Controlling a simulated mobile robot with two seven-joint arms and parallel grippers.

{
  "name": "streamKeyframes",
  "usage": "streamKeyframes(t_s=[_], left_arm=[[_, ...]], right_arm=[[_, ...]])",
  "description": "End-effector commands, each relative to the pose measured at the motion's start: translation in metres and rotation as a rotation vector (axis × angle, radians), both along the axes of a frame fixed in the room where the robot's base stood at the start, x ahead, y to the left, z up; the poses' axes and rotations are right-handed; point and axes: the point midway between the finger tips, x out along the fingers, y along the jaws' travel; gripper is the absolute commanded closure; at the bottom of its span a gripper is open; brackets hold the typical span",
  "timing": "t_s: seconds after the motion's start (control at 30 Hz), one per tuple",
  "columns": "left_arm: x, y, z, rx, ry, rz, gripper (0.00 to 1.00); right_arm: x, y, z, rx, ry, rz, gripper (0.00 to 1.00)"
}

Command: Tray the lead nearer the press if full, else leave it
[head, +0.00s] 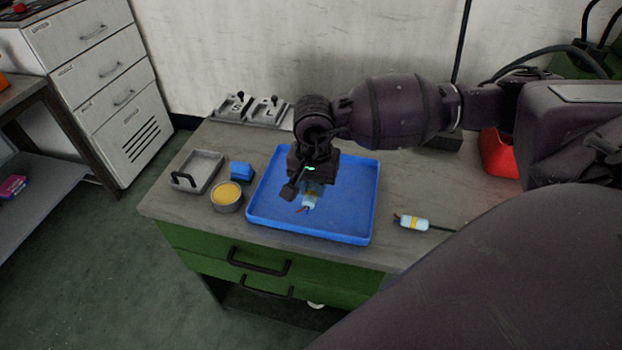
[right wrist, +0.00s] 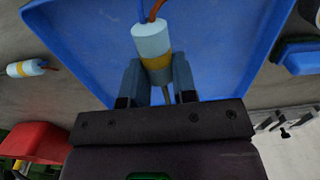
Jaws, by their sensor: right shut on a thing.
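My right gripper (head: 313,186) is shut on a lead (head: 309,202), low over the blue tray (head: 345,222). My left gripper is out of view.
Left of the tray are a blue block (head: 241,170), a round tin with yellow contents (head: 227,196) and a grey handled tray (head: 197,170). Grey fixtures (head: 250,109) stand at the back edge. A red object (head: 499,155) is at the right.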

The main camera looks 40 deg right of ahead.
Motion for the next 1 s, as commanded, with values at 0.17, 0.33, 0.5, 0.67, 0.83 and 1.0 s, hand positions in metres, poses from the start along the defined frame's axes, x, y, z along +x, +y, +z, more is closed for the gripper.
streamKeyframes(t_s=[0.17,0.33,0.5,0.67,0.83,1.0], left_arm=[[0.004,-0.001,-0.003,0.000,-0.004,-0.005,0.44],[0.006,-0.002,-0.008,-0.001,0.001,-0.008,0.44],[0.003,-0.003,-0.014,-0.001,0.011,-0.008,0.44],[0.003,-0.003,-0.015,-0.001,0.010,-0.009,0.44],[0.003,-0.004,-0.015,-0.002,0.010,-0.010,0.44],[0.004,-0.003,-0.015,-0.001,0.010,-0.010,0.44]], right_arm=[[0.000,0.000,-0.015,0.000,0.004,0.000,0.98],[-0.001,0.000,-0.026,0.000,0.005,0.000,0.98],[0.000,0.000,-0.036,0.000,0.004,0.000,0.98],[0.000,0.000,-0.045,-0.001,0.002,0.000,0.98],[0.000,0.000,-0.047,0.000,0.001,0.000,0.98],[0.000,0.000,-0.047,0.000,0.000,0.000,0.98]])
